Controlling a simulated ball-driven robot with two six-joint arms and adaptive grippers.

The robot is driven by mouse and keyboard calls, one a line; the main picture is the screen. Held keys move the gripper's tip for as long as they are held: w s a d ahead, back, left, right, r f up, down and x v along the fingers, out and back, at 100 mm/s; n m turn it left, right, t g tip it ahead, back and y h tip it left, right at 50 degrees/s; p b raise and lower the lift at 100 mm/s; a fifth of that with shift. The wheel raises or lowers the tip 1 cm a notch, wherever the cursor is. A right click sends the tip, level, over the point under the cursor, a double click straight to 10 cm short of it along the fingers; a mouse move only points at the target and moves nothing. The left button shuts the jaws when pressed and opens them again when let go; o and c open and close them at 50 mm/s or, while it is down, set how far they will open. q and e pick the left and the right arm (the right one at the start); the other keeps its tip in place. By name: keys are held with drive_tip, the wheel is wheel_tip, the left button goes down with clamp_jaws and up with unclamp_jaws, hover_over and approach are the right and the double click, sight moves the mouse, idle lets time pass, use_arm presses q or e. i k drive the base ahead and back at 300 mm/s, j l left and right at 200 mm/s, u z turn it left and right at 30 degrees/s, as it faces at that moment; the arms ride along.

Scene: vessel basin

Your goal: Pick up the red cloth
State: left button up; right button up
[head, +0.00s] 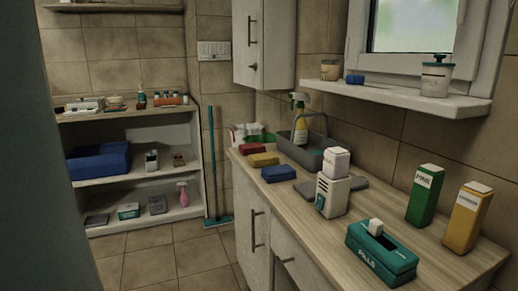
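A small folded red cloth (252,148) lies flat near the far left end of the wooden counter (390,215). A yellow cloth (263,160) lies just in front of it, and a blue cloth (278,174) lies nearer still. The three form a row along the counter's left edge. Neither of my grippers shows in the head view.
A grey caddy (303,152) with a spray bottle (299,120) stands right of the cloths. A white box-like device (333,190), teal pill box (381,255), green carton (425,195) and yellow carton (466,218) stand nearer. Open floor (170,265) lies left of the counter.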

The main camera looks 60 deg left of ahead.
sight(247, 150)
drive_tip(key=u, duration=1.95)
drive_tip(key=i+j, duration=0.25)
drive_tip(key=j, duration=0.1)
